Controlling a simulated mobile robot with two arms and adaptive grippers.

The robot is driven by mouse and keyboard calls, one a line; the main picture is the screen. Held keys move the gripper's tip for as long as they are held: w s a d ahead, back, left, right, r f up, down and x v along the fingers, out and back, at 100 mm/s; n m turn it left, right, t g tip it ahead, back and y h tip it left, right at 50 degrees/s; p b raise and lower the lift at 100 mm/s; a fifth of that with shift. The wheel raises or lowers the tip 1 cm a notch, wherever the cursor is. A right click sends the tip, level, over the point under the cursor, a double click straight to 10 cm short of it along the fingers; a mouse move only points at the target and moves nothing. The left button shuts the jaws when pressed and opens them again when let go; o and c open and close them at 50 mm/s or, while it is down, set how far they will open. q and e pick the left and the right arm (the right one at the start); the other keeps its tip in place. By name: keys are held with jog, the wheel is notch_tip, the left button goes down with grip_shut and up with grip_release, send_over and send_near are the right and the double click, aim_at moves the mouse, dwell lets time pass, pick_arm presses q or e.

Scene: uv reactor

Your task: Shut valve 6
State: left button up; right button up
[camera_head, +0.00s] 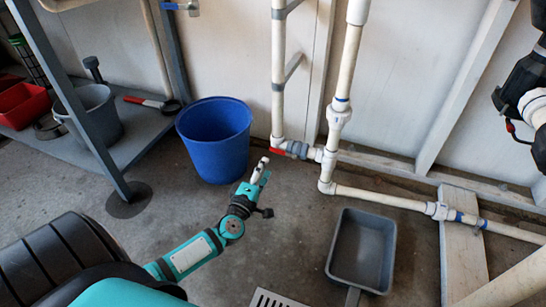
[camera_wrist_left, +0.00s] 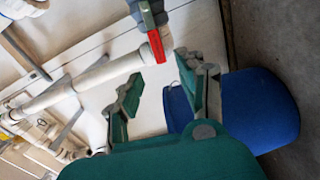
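A valve with a red handle (camera_head: 277,151) and a grey body (camera_head: 297,148) sits low on the white pipework, right of the blue bucket. No number shows on it, so I cannot tell whether it is valve 6. My left gripper (camera_head: 262,167) is just below and left of the handle in the head view. In the left wrist view the left gripper (camera_wrist_left: 158,70) is open, its two fingers apart with nothing between them. The red handle (camera_wrist_left: 157,46) appears just beyond the fingertips, apparently not gripped. My right gripper is not in view.
A blue bucket (camera_head: 214,140) stands close left of the left gripper. A grey dustpan-like tray (camera_head: 362,251) lies on the floor to the right. A shelf (camera_head: 138,130) holds a grey bucket (camera_head: 94,112). A blue-handled valve (camera_head: 172,6) is at top left. Floor between is clear.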

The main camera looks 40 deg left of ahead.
aim_at(273, 150)
pick_arm(q)
jog(key=b+x, duration=0.2)
jog(key=x, duration=0.4)
jog(key=shift+w+f, duration=0.1)
jog(key=shift+w, duration=0.2)
jog(key=shift+x, duration=0.8)
grip_shut()
